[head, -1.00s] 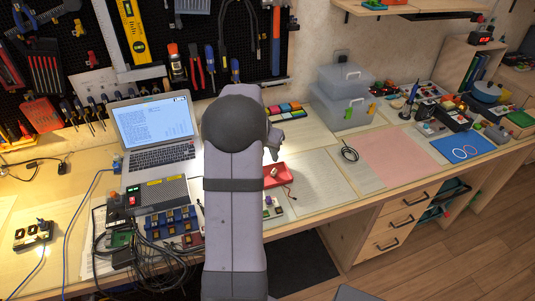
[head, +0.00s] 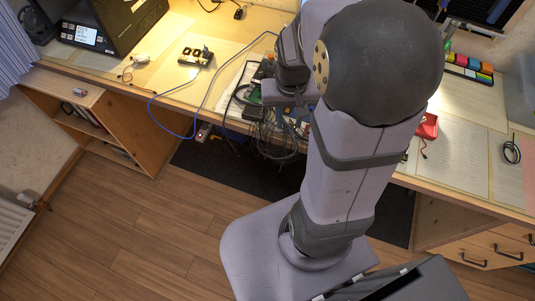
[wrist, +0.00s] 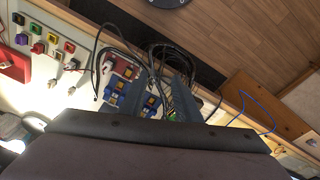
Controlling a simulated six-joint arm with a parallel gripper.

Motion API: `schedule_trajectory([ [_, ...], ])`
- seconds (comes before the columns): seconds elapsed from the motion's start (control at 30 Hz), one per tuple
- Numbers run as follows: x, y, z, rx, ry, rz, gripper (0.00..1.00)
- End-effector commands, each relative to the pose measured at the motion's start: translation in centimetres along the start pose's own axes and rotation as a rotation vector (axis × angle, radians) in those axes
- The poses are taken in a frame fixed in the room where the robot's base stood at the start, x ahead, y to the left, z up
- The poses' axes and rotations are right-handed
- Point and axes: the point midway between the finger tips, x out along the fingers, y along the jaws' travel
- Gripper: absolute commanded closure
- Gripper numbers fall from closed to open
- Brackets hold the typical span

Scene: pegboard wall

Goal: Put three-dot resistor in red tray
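The red tray (head: 428,127) shows partly at the right of the head view, beside my arm. Its red surface also shows at the left edge of the wrist view (wrist: 14,68). Several small parts with coloured blocks (wrist: 54,38) lie near the tray in the wrist view. Their dots are too small to read, so I cannot tell which is the three-dot resistor. My gripper (wrist: 158,92) appears open, its two dark fingers apart over blue parts and cables. In the head view my gripper (head: 288,112) is partly hidden by my arm, left of the tray.
Blue parts with yellow blocks (wrist: 149,104) and a tangle of black cables (head: 272,138) lie near my gripper at the table's front edge. A blue cable (head: 203,112) runs across the left side. A black device with two round sockets (head: 195,55) stands farther left.

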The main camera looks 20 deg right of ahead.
Motion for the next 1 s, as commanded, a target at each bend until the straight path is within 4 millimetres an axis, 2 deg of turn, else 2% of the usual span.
schedule_trajectory([
  [0.03,-0.1,-2.0,2.2,-0.095,-0.016,-0.013,0.7],
  [0.1,-0.1,-3.8,4.8,-0.195,-0.039,-0.028,0.7],
  [0.2,-0.1,-5.3,7.7,-0.303,-0.061,-0.042,0.7],
  [0.3,0.0,-6.0,9.4,-0.367,-0.076,-0.05,0.7],
  [0.43,0.0,-6.3,10.3,-0.4,-0.084,-0.054,0.7],
  [0.7,0.1,-6.3,10.3,-0.399,-0.085,-0.054,0.7],
  [0.9,-1.8,-6.2,10.1,-0.397,-0.084,-0.054,0.7],
  [1.0,-2.0,-6.2,10.1,-0.397,-0.084,-0.054,0.7],
])
